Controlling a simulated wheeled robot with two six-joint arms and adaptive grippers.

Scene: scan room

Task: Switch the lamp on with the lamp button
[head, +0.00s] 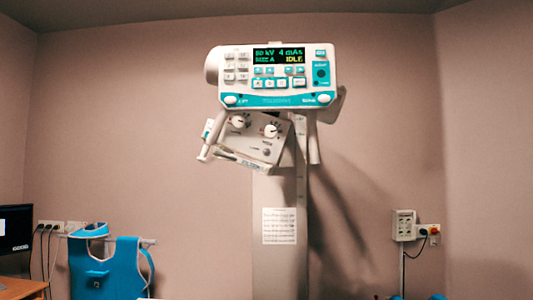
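In the head view an X-ray unit stands in the middle on a grey column (281,215). Its white and teal control panel (277,98) has a lit display (279,56) reading 80 kV, 4 mAs and IDLE. Below the panel hangs a tilted grey-white box (248,148) with two white dial knobs, a left one (238,121) and a right one (271,130). A small round grey button (266,152) sits below the right knob. Its label is too small to read, so I cannot tell surely that it is the lamp button. No light patch shows. Neither of my grippers is in view.
White handles stick out at the box's left (211,140) and beside the column (314,140). A blue apron (105,268) hangs on a rail at left, near a dark monitor (15,228). A wall socket box (404,225) is at right. The space in front of the unit looks clear.

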